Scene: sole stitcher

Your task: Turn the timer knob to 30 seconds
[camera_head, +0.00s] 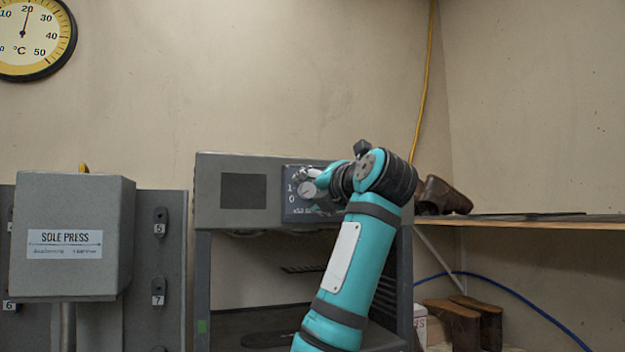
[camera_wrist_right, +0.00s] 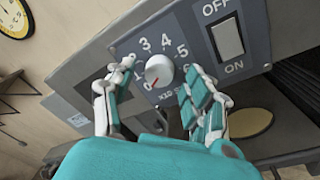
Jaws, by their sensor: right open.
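The timer knob (camera_wrist_right: 158,70) is a round white dial on a grey-blue panel (camera_wrist_right: 190,35), with numbers around it and an "x10 sec" label below. Its red mark is at the lower left of the dial, near the 0 end of the scale. My right gripper (camera_wrist_right: 160,76) is open, with one finger to the left and one to the right of the knob. I cannot tell whether either finger touches it. In the head view, the knob (camera_head: 306,189) shows beside my right gripper (camera_head: 311,178), and the arm hides the panel's right part. My left gripper is out of view.
An ON/OFF switch (camera_wrist_right: 228,38) sits right of the knob. The panel is on a grey machine (camera_head: 212,190) with an open bay below. A sole press box (camera_head: 70,270) stands left. A wooden shelf (camera_head: 540,224) with a brown shoe (camera_head: 445,196) is at right.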

